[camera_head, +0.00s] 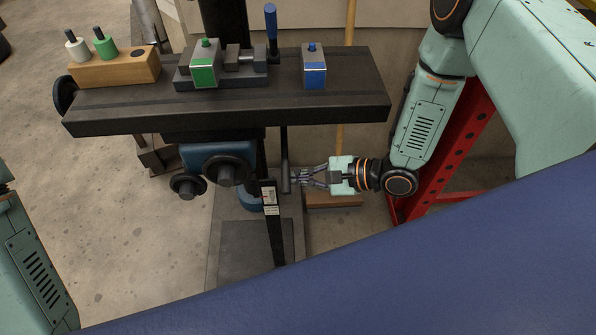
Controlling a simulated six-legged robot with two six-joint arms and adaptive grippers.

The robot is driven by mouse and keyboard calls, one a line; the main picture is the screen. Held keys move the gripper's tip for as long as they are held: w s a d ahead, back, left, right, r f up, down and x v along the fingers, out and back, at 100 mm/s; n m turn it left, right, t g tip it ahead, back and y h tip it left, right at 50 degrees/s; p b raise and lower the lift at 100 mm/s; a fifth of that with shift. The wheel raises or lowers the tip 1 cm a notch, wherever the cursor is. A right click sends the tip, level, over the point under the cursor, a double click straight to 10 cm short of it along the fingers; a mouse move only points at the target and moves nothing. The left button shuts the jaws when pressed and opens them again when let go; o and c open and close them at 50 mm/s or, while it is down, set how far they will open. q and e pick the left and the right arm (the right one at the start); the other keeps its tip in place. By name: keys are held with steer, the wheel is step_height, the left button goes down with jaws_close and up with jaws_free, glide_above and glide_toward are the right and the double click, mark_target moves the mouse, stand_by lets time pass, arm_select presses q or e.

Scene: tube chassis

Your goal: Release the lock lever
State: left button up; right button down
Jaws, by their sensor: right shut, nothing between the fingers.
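A dark upright lever (286,178) with a thicker lower end hangs under the machine table, right of the column; it looks like the lock lever. My right gripper (298,177) points left from the right side, with its fingers shut and empty. Its fingertips are right beside the lever's lower end; I cannot tell whether they touch it. Only part of my left arm shows at the lower left, and its gripper is out of view.
A red frame (455,150) stands behind my right arm.

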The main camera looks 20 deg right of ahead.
arm_select(q)
step_height(320, 180, up, 6)
steer(key=p, duration=0.5)
arm_select(e)
step_height(320, 180, up, 7)
steer(key=shift+s+f, duration=0.15)
steer(key=shift+f, duration=0.05)
arm_select(q)
steer(key=shift+s, duration=0.1)
arm_select(e)
steer(key=shift+a, duration=0.1)
steer(key=shift+f, duration=0.1)
step_height(320, 180, down, 5)
steer(key=s+b, duration=0.1)
steer(key=b, duration=0.2)
arm_select(q)
steer(key=w+d+r+p, duration=0.1)
steer(key=p, duration=0.3)
steer(key=shift+w+d+r, duration=0.1)
steer(key=shift+w, duration=0.1)
arm_select(e)
steer(key=s+d+r, duration=0.2)
steer(key=d+r, duration=0.3)
steer(key=d, duration=0.4)
steer(key=shift+d+r, duration=0.15)
steer(key=shift+r, duration=0.1)
